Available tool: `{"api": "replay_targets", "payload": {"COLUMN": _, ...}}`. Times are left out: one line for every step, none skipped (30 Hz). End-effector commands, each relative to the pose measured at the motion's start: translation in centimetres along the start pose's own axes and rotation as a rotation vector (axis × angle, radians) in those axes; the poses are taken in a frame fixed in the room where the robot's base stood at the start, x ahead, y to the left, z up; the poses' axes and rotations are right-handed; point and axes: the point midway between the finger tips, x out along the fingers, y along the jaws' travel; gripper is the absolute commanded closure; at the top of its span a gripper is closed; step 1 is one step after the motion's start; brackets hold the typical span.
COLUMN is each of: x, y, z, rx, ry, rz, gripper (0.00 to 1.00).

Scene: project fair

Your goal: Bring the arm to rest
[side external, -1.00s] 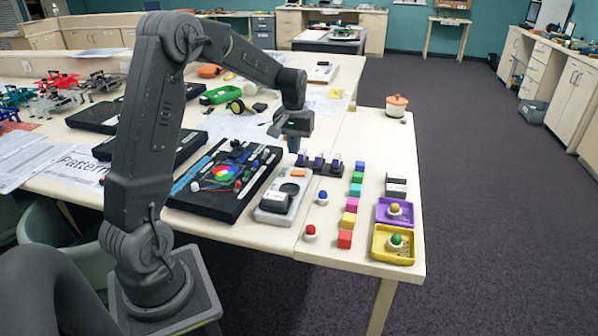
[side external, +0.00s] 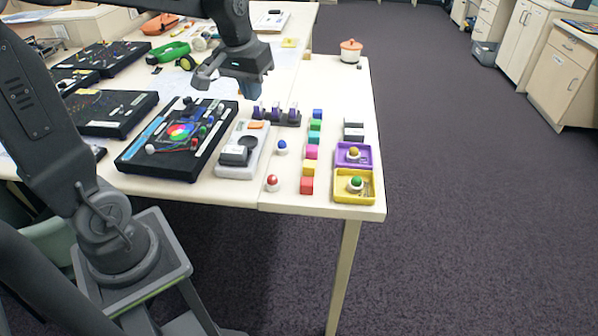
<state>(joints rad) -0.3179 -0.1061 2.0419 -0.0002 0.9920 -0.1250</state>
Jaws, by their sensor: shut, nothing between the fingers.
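My gripper (side external: 250,92) hangs above the table (side external: 225,197), behind the black board and near the purple holders. It points down, is shut and holds nothing. It is apart from everything on the table as far as this view shows. My arm reaches in from the left and its upper part is cut off by the top edge of the picture.
Below are a black board (side external: 143,163), a grey-white device (side external: 233,171), purple holders (side external: 276,116) and a column of coloured cubes (side external: 307,185). Purple (side external: 364,160) and yellow (side external: 341,195) trays hold balls. A lidded pot (side external: 351,51) stands at the back. Floor on the right is clear.

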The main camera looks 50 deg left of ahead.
Motion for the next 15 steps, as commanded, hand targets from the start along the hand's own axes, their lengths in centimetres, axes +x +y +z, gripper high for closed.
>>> {"api": "replay_targets", "payload": {"x": -1.3, "y": 1.1, "z": 2.1, "rx": 0.056, "ry": 0.037, "rz": 0.014, "gripper": 1.0}}
{"api": "replay_targets", "payload": {"x": -1.8, "y": 1.6, "z": 3.2, "rx": 0.086, "ry": 0.055, "rz": 0.022, "gripper": 1.0}}
{"api": "replay_targets", "payload": {"x": -2.5, "y": 2.2, "z": 4.7, "rx": 0.126, "ry": 0.08, "rz": 0.033, "gripper": 1.0}}
{"api": "replay_targets", "payload": {"x": -2.9, "y": 2.6, "z": 5.8, "rx": 0.156, "ry": 0.099, "rz": 0.041, "gripper": 1.0}}
{"api": "replay_targets", "payload": {"x": -3.2, "y": 2.9, "z": 7.0, "rx": 0.184, "ry": 0.116, "rz": 0.049, "gripper": 1.0}}
{"api": "replay_targets", "payload": {"x": -3.6, "y": 3.3, "z": 8.5, "rx": 0.221, "ry": 0.139, "rz": 0.06, "gripper": 1.0}}
{"api": "replay_targets", "payload": {"x": -3.8, "y": 3.5, "z": 9.5, "rx": 0.249, "ry": 0.156, "rz": 0.068, "gripper": 1.0}}
{"api": "replay_targets", "payload": {"x": -4.0, "y": 3.7, "z": 10.5, "rx": 0.273, "ry": 0.173, "rz": 0.076, "gripper": 1.0}}
{"api": "replay_targets", "payload": {"x": -4.1, "y": 3.8, "z": 11.7, "rx": 0.304, "ry": 0.192, "rz": 0.086, "gripper": 1.0}}
{"api": "replay_targets", "payload": {"x": -4.2, "y": 4.0, "z": 12.5, "rx": 0.325, "ry": 0.205, "rz": 0.093, "gripper": 1.0}}
{"api": "replay_targets", "payload": {"x": -4.2, "y": 4.0, "z": 13.3, "rx": 0.344, "ry": 0.217, "rz": 0.099, "gripper": 1.0}}
{"api": "replay_targets", "payload": {"x": -4.3, "y": 4.1, "z": 14.1, "rx": 0.367, "ry": 0.232, "rz": 0.107, "gripper": 1.0}}
{"api": "replay_targets", "payload": {"x": -4.2, "y": 4.1, "z": 14.7, "rx": 0.38, "ry": 0.241, "rz": 0.112, "gripper": 1.0}}
{"api": "replay_targets", "payload": {"x": -4.2, "y": 4.1, "z": 15.1, "rx": 0.392, "ry": 0.25, "rz": 0.117, "gripper": 1.0}}
{"api": "replay_targets", "payload": {"x": -4.2, "y": 4.1, "z": 15.6, "rx": 0.405, "ry": 0.257, "rz": 0.121, "gripper": 1.0}}
